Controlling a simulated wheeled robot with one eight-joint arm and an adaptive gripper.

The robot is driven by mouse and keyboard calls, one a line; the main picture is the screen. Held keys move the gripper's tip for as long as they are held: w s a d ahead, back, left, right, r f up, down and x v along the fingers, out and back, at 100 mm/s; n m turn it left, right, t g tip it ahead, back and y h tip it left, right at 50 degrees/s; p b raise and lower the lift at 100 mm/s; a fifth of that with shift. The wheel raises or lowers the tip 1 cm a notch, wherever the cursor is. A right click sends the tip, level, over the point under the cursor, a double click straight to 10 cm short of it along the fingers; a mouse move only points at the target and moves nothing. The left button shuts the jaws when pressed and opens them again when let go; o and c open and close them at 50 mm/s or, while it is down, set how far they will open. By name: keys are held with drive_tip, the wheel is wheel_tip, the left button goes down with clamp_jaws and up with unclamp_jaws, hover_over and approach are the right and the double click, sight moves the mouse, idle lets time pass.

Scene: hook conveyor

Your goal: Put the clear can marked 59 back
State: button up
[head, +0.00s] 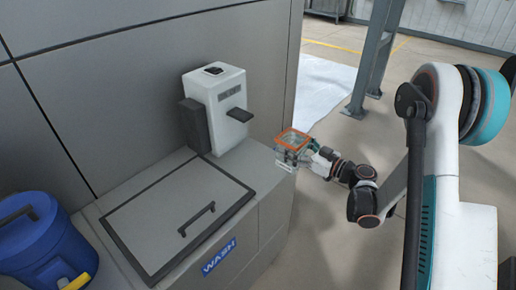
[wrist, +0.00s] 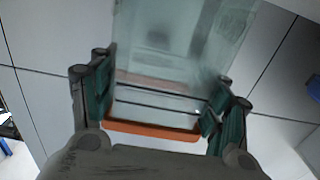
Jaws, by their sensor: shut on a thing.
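A clear can with an orange rim (head: 294,139) is held by my gripper (head: 294,157) to the right of the wash counter, in the head view. In the wrist view the clear can (wrist: 175,50) stands between the two fingers of my gripper (wrist: 160,100), with its orange rim near the palm. The fingers press on its sides. No number can be read on the can in either view.
A grey counter marked WASH (head: 219,257) has a closed lid with a handle (head: 197,219). A white dispenser (head: 217,108) stands at its back, and a blue drum (head: 42,240) at the left. A grey post (head: 372,60) rises behind.

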drive_tip(key=b+x, duration=0.3)
drive_tip(key=x, duration=1.2)
drive_tip(key=shift+w+a+f, duration=0.1)
drive_tip(key=shift+w+a, duration=0.15)
drive_tip(key=shift+a, duration=0.05)
drive_tip(key=shift+c, duration=0.7)
drive_tip(key=shift+s+d+f+b, duration=0.15)
drive_tip(key=shift+d+f+b, duration=0.1)
drive_tip(key=shift+f+b, duration=0.3)
drive_tip(key=shift+c, duration=0.9)
drive_tip(key=f+b, duration=0.1)
drive_tip(key=f, duration=0.2)
drive_tip(key=f+b, duration=0.2)
drive_tip(key=f, duration=0.1)
drive_tip(key=shift+w+a, duration=0.2)
drive_tip(key=shift+r, duration=0.1)
drive_tip(key=o, duration=1.9)
